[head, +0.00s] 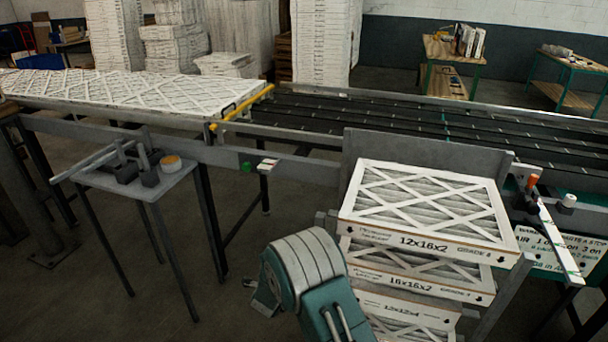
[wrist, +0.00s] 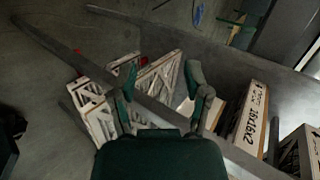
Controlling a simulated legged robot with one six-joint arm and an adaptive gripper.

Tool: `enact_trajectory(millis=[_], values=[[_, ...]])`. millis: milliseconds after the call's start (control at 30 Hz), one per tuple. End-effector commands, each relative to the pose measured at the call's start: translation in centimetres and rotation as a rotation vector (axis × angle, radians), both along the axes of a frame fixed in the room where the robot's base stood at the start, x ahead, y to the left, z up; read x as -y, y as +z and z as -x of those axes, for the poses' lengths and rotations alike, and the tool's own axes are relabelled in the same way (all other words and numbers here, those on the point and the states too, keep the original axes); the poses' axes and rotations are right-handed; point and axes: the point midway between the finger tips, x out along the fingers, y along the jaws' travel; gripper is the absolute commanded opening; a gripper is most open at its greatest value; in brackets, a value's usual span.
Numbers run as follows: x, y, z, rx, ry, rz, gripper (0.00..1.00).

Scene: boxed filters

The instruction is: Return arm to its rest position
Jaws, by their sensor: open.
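My gripper (wrist: 162,78) shows in the wrist view with its two dark green fingers spread apart and nothing held between them. Beyond the fingers are a grey metal bar and white boxed filters (wrist: 98,112); contact cannot be told. In the head view my teal and grey arm is at the bottom centre, folded, left of the filter stack. My gripper's fingers cannot be made out there. The stack's top filter (head: 425,205) reads 12x16x2, with a 16x16x2 filter (head: 415,272) under it.
A conveyor (head: 380,118) runs across the back, with many filters (head: 120,88) at its left. A small grey table (head: 150,185) stands at left. Grey rails (head: 508,290) frame the stack. A box marked 16x16x2 (wrist: 252,118) shows in the wrist view.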

Motion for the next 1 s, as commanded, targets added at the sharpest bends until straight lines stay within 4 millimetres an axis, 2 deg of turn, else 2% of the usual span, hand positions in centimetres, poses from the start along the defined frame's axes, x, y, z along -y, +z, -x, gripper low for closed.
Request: enact_trajectory(millis=[33, 233, 467, 700, 867, 1000], values=[[0.1, 2.6, -0.5, -0.004, 0.041, 0.000, 0.62], [1.0, 10.7, -0.4, -0.040, 0.237, 0.042, 0.62], [3.0, 19.3, 2.0, -0.068, 0.460, 0.134, 0.62], [6.0, 26.6, 6.8, -0.095, 0.682, 0.275, 0.62], [8.5, 30.4, 11.1, -0.121, 0.819, 0.388, 0.62], [10.8, 32.8, 15.4, -0.153, 0.928, 0.495, 0.62]])
